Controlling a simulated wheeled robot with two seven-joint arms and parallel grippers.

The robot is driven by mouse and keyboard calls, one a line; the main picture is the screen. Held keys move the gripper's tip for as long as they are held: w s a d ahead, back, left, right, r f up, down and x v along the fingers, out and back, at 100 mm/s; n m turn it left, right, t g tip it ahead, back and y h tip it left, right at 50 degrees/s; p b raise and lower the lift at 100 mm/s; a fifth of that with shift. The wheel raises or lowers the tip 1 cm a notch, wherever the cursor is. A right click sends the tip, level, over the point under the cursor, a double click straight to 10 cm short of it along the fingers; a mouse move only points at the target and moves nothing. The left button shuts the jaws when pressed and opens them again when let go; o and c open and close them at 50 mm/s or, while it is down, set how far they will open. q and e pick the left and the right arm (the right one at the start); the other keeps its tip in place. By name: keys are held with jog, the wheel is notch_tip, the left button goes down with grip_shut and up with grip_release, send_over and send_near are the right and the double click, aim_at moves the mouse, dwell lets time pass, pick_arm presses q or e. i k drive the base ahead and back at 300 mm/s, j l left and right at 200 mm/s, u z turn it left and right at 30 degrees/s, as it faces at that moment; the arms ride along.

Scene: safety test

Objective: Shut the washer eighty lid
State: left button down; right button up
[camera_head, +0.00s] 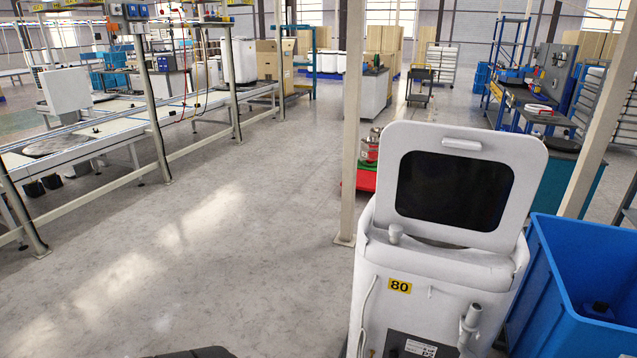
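The washer eighty (405,318) stands at the lower right, a white top-loading machine with a yellow "80" label on the side facing me. Its lid (535,177) stands raised at the back of the opening, tilted up. The lid has a white frame, a dark window and a small light handle (462,144) along its upper edge. Only a narrow part of the opening shows below the lid. A dark shape at the bottom edge, left of the washer, may be part of my own body. Neither of my grippers can be made out in the head view.
A blue bin (565,285) stands close to the washer's right side. A pale post (351,130) rises just behind its left side. A red and green base (362,180) with a metal item is behind the post. Open grey floor (230,230) lies to the left.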

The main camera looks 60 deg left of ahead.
aim_at(476, 188)
jog(key=u, duration=1.2)
jog(key=i+j, duration=0.1)
jog(key=u, duration=0.05)
